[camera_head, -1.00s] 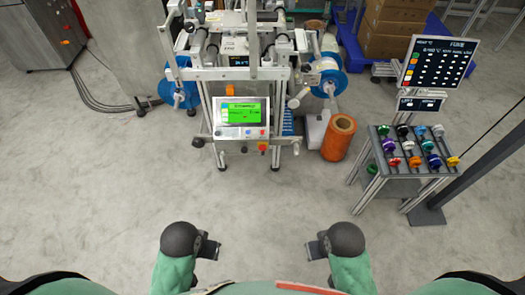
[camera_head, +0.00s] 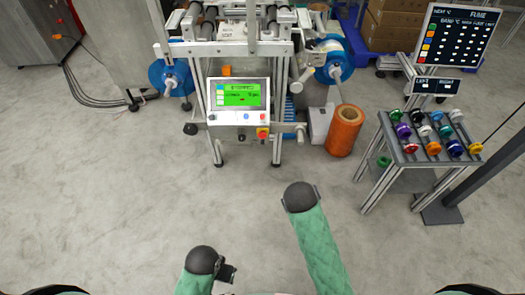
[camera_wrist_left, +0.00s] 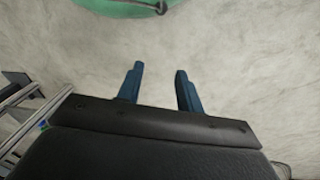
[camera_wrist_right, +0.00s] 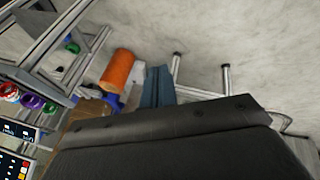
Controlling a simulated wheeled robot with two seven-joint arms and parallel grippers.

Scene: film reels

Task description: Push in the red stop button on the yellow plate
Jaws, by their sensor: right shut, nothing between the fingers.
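The red stop button (camera_head: 262,131) sits on a small yellow plate (camera_head: 262,139) at the lower right of the machine's control panel (camera_head: 239,97), below a lit green screen. The button stands apart from both grippers. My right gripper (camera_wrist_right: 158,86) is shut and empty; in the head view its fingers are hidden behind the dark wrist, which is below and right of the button. My left gripper (camera_wrist_left: 159,77) is open and empty above bare floor; it also shows in the head view (camera_head: 229,274), low and left of the button.
An orange spool (camera_head: 345,130) stands on the floor right of the machine. A metal rack (camera_head: 432,155) with several coloured knobs and a dark display board (camera_head: 452,40) stand further right. The floor between me and the machine is clear.

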